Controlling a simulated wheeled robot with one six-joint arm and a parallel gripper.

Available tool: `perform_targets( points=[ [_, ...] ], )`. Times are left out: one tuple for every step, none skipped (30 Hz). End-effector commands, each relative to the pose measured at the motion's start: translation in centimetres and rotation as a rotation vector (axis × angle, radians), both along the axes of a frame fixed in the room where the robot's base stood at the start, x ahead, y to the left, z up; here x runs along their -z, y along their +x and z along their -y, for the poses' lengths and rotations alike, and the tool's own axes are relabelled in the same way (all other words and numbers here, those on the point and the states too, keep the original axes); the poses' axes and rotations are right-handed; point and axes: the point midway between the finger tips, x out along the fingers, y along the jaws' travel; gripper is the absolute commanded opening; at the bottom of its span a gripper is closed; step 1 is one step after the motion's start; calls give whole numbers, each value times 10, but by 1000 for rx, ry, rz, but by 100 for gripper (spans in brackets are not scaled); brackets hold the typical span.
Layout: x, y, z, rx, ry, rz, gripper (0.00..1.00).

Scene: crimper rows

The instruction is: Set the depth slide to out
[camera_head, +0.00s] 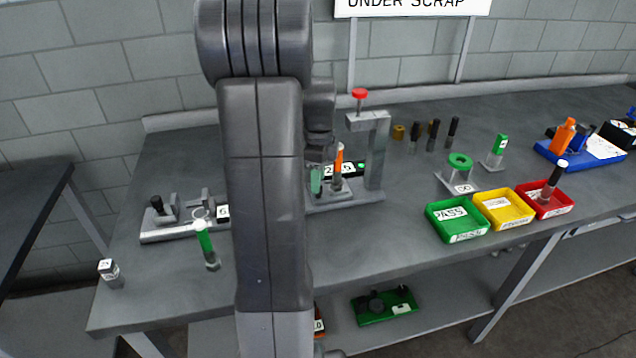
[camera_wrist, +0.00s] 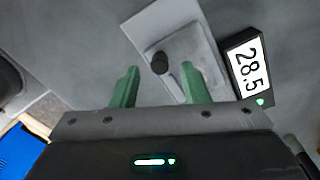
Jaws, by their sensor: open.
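My gripper (camera_head: 318,180) is low over the table beside the grey press frame with the red knob (camera_head: 359,93). In the wrist view my gripper's green fingers (camera_wrist: 158,80) are apart, with nothing held between them. A black round knob (camera_wrist: 160,63) on a grey plate (camera_wrist: 150,22) shows between and just beyond the fingertips. A light grey bar is beside the right finger. A display reading 28.5 (camera_wrist: 248,70) has a green light. I cannot tell for certain which part is the depth slide, or whether a finger touches the plate.
An orange-topped upright piece (camera_head: 338,165) stands by the press. A fixture with a black block (camera_head: 157,206) is left, partly hidden by my arm. A green tray (camera_head: 444,232), a yellow tray (camera_head: 502,222) and a red tray (camera_head: 560,212) stand right. The front middle of the table is mostly clear.

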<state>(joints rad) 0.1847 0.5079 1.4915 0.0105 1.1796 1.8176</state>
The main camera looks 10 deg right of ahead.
Motion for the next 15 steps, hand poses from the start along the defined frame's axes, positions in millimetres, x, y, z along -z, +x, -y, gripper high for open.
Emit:
perform_targets(
  points=[
    [7,-1,0,0,0,-3,41],
    [10,-1,0,0,0,-2,41],
    [13,-1,0,0,0,-1,41],
    [15,-1,0,-1,0,-1,41],
    [17,-1,0,-1,0,-1,41],
    [19,-1,0,-1,0,-1,41],
    [20,-1,0,-1,0,0,41],
    [21,-1,0,-1,0,0,41],
    [21,-1,0,-1,0,0,41],
    [21,-1,0,-1,0,0,41],
    [21,-1,0,-1,0,0,41],
    [21,-1,0,-1,0,1,41],
    [21,-1,0,-1,0,1,41],
    [21,-1,0,-1,0,1,41],
    [21,-1,0,-1,0,1,41]
  ],
)
